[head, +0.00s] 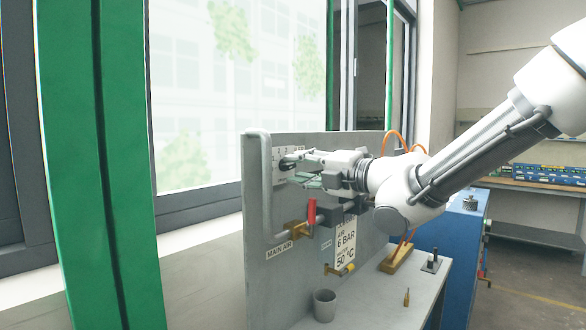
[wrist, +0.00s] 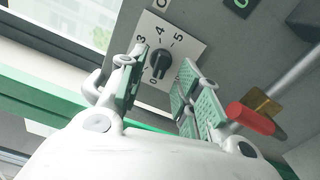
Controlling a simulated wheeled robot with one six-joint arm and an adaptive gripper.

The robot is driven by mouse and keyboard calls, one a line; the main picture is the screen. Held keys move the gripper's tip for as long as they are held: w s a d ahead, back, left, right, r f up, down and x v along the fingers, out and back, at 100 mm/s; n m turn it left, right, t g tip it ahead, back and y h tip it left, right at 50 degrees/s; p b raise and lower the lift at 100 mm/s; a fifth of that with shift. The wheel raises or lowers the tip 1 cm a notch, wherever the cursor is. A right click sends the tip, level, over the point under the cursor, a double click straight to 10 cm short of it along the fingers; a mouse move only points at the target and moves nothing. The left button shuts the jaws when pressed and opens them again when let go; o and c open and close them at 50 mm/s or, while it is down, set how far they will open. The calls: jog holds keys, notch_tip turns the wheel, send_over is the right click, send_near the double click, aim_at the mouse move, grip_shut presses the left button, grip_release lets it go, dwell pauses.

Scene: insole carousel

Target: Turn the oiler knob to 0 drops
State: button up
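The oiler knob (wrist: 160,63) is a small black knob on a white dial plate (wrist: 186,37) in the wrist view. The numbers 3, 4, 5 and a partly covered 0 show around it; which one it points at is hard to tell. In the head view the dial plate (head: 281,166) is on the grey panel, and my fingers hide the knob. My gripper (wrist: 162,66) is open, its green-padded fingers to the left and right of the knob, with gaps visible. It also shows in the head view (head: 292,170), reaching the plate from the right.
A red-handled valve (head: 311,212) is on the panel just below my gripper; its red handle (wrist: 250,119) is close to my right finger in the wrist view. A grey cup (head: 324,305) stands on the bench below. A green post (head: 100,160) rises at left.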

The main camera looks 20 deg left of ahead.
jog(key=v, duration=0.9)
jog(key=shift+d, duration=0.2)
jog(key=shift+s, duration=0.15)
jog(key=w+d+f+m+t+h, duration=0.1)
jog(key=w+d+f+m+h, duration=0.15)
jog(key=f+m, duration=0.2)
jog(key=w+d+f+m+h, duration=0.1)
jog(key=d+f+m+h, duration=0.2)
jog(key=f+m, duration=0.15)
jog(key=s+d+f+m+h, duration=0.1)
jog(key=d+f+m+h, duration=0.25)
jog(key=d, duration=0.25)
jog(key=s+d+f+m+g+h, duration=0.1)
jog(key=d+f+m+h, duration=0.1)
jog(key=d+m, duration=0.3)
jog(key=d+f+m+h, duration=0.2)
jog(key=d+f+m, duration=0.1)
jog(key=d, duration=0.5)
jog(key=s+d+r+m+g+h, duration=0.1)
jog(key=s+d+m+g+h, duration=0.1)
jog(key=s+d+m, duration=1.1)
jog(key=s+d+h, duration=0.1)
jog(key=s+d, duration=0.5)
jog(key=d, duration=0.2)
jog(key=shift+d+g+h, duration=0.3)
jog(key=shift+d, duration=0.1)
